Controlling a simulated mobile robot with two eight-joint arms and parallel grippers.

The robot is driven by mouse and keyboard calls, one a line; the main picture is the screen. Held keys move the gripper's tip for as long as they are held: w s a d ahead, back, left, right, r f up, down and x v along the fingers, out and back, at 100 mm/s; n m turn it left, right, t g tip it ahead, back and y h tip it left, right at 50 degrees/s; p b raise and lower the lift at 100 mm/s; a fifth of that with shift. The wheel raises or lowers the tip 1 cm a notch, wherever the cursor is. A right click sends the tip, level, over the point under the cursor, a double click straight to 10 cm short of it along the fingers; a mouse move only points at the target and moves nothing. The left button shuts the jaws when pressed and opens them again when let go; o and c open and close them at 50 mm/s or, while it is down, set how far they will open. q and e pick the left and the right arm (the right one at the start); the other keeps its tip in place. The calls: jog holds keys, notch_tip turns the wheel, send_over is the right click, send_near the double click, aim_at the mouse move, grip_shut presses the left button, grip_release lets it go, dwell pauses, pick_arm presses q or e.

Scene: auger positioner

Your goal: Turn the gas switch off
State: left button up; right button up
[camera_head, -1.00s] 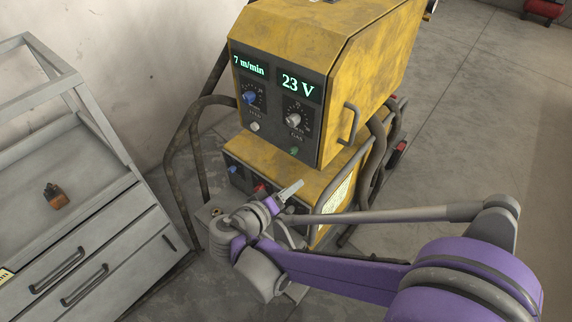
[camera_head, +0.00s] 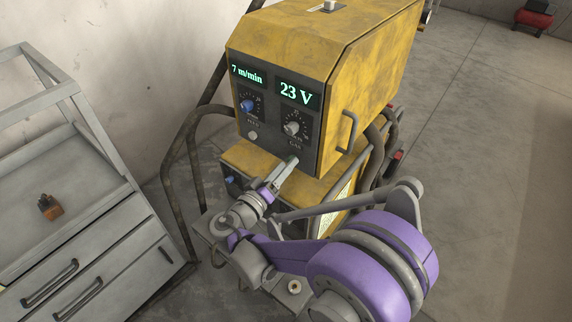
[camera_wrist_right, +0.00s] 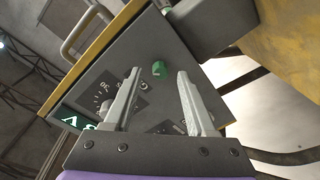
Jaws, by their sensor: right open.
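The yellow welding unit (camera_head: 318,45) has a dark front panel with green readouts of 7 m/min and 23 V. The gas switch (camera_wrist_right: 159,69) is a small green knob, seen in the right wrist view between and just beyond my fingertips. In the head view it is hidden behind my right gripper (camera_head: 290,162), which points at the panel's lower part below the GAS label. My right gripper is open and empty, its two fingers apart either side of the switch. I cannot tell whether either finger touches it. My left gripper is not in view.
A blue knob (camera_head: 247,105) and a grey knob (camera_head: 291,128) sit above on the panel, with a white button (camera_head: 252,135) beside. A handle (camera_head: 347,131) sticks out at the unit's right side. A grey drawer cart (camera_head: 90,235) stands at left.

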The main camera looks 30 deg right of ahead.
jog(key=shift+w+d, duration=0.25)
jog(key=shift+d, duration=0.25)
grip_shut()
jog(key=shift+n, duration=0.4)
jog(key=shift+w+a+n+g+b, duration=0.1)
jog(key=shift+n+g+b, duration=0.4)
jog(key=shift+n, duration=3.5)
jog(key=shift+n+g+b, duration=0.4)
jog(key=shift+n+b, duration=0.05)
jog(key=shift+n, duration=3.55)
